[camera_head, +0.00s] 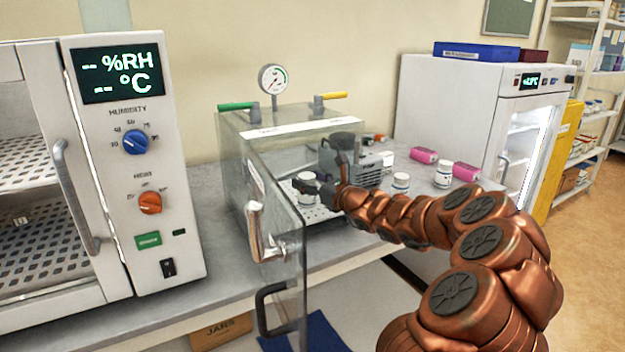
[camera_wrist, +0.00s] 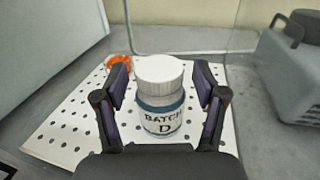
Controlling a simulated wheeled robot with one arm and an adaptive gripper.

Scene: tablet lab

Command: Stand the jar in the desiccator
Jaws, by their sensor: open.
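The jar (camera_wrist: 161,98), with a white ribbed cap and a label reading "BATCH D", stands upright on a white perforated plate (camera_wrist: 75,115) in the wrist view. The jar also shows in the head view (camera_head: 305,184), partly hidden, inside the clear-walled desiccator (camera_head: 290,128), whose clear door (camera_head: 277,235) stands open toward the front. My gripper (camera_wrist: 160,76) is open, with one finger on each side of the jar and a visible gap at both. In the head view my gripper (camera_head: 319,187) reaches in through the open front.
An orange ring-like item (camera_wrist: 119,62) lies behind the jar. A grey pump (camera_head: 367,170) stands right of the desiccator. A humidity cabinet (camera_head: 140,215) stands left.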

